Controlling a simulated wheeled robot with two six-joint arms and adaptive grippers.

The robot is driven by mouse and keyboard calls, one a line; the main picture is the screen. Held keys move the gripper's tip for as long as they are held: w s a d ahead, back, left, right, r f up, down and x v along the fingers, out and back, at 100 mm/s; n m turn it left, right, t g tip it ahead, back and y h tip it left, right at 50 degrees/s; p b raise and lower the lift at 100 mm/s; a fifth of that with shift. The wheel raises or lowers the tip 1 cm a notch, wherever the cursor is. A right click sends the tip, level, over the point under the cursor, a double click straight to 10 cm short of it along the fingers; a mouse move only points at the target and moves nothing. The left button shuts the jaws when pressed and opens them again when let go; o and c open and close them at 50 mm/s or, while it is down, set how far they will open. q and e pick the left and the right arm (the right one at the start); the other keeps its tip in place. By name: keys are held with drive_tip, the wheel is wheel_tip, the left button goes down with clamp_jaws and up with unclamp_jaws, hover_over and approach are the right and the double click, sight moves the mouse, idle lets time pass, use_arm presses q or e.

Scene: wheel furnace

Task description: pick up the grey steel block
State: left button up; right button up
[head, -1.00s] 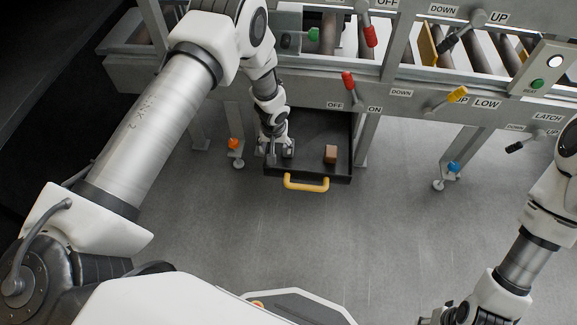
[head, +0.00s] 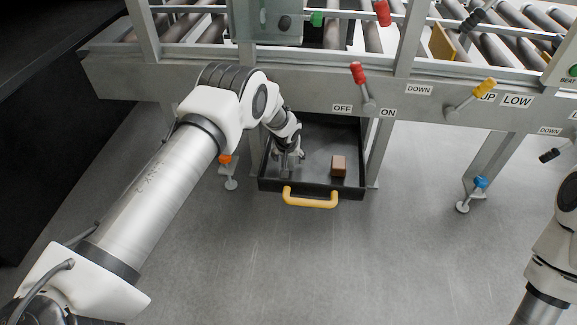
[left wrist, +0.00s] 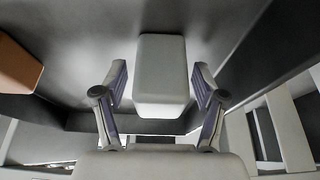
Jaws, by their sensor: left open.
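The grey steel block (left wrist: 162,75) stands in the left wrist view between the two fingers of my left gripper (left wrist: 159,85). The fingers are open, one on each side of the block, with gaps visible beside it. In the head view my left gripper (head: 288,160) reaches down into the left part of a black drawer (head: 312,186). There the block is hard to tell apart from the gripper. My right gripper is out of view; only part of its arm shows at the right edge.
A brown block (head: 338,166) lies in the drawer to the right of my left gripper, and also shows in the left wrist view (left wrist: 15,68). The drawer has a yellow handle (head: 310,202) in front. The roller conveyor frame (head: 300,75) with levers stands above and behind.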

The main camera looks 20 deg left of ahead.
use_arm(q)
clamp_jaws()
wheel_tip(320, 180, up, 9)
drive_tip(key=p, duration=0.5)
drive_tip(key=shift+r, duration=0.55)
idle(1.0)
